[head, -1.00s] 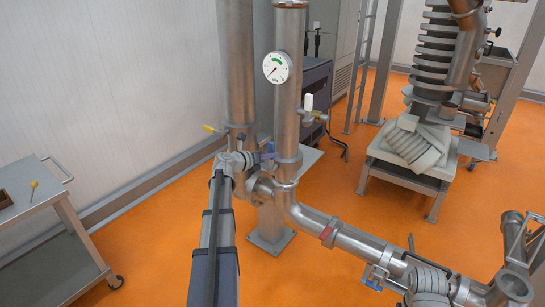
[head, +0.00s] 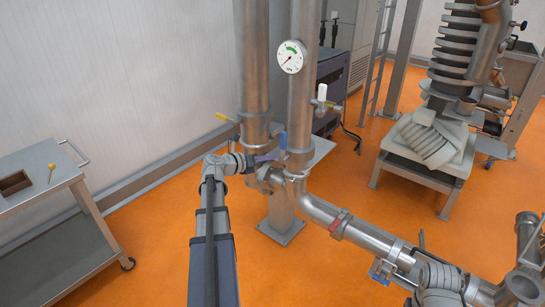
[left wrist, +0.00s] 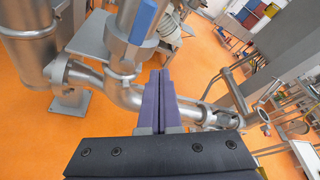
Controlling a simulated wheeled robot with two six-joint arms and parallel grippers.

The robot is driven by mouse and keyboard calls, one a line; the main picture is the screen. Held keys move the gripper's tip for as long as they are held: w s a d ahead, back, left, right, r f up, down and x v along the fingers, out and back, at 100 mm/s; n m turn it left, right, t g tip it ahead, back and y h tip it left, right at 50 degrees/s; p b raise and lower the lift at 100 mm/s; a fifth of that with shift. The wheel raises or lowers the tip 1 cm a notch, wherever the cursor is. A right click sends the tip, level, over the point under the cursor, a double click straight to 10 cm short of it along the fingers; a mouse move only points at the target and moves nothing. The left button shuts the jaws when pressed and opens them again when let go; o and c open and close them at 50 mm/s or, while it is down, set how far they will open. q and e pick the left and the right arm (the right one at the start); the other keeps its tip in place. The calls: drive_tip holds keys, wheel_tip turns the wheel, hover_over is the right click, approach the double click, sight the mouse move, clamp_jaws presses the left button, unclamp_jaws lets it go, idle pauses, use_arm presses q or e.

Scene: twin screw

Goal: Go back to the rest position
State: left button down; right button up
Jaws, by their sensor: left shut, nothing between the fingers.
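My left gripper (head: 270,157) has slim purple fingers and points right, in front of the upright steel pipes in the head view. In the left wrist view its fingers (left wrist: 160,88) lie flat together with nothing between them. A blue valve handle (head: 283,141) is just above and beyond the fingertips; it also shows large in the left wrist view (left wrist: 144,20). A grey ringed part (head: 436,276) at the lower right of the head view looks like my right wrist. I cannot make out its fingers.
A pipe with a pressure gauge (head: 291,57) and a yellow-handled valve (head: 223,117) stand close to my left arm. A lower pipe carries a red-handled valve (head: 337,222). A metal trolley (head: 40,185) is at the left. Orange floor lies free between trolley and arm.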

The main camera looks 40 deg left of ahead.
idle(0.4)
use_arm(q)
drive_tip(key=s+d+f+m+g+h, duration=0.1)
drive_tip(key=d+f+m+g, duration=0.25)
drive_tip(key=d+m, duration=0.55)
drive_tip(key=d+f+m+g+h, duration=0.1)
drive_tip(key=d+f+m+g, duration=0.3)
drive_tip(key=d, duration=0.9)
drive_tip(key=s+d+f+m+g+h, duration=0.1)
drive_tip(key=d+f+m+g, duration=0.15)
drive_tip(key=d+m, duration=0.7)
drive_tip(key=s+d+f+m+g+y, duration=0.2)
drive_tip(key=s+d+m+y, duration=0.1)
drive_tip(key=s+d+m, duration=0.5)
drive_tip(key=s+d+f+m+g+y, duration=0.2)
drive_tip(key=s+d+m, duration=0.6)
drive_tip(key=m, duration=0.5)
drive_tip(key=shift+s+d+f+g+y, duration=0.2)
drive_tip(key=shift+d+f+g+y, duration=0.15)
drive_tip(key=shift+f+y, duration=0.6)
drive_tip(key=shift+w+r+m, duration=0.1)
drive_tip(key=shift+r+m, duration=0.05)
drive_tip(key=shift+m, duration=0.1)
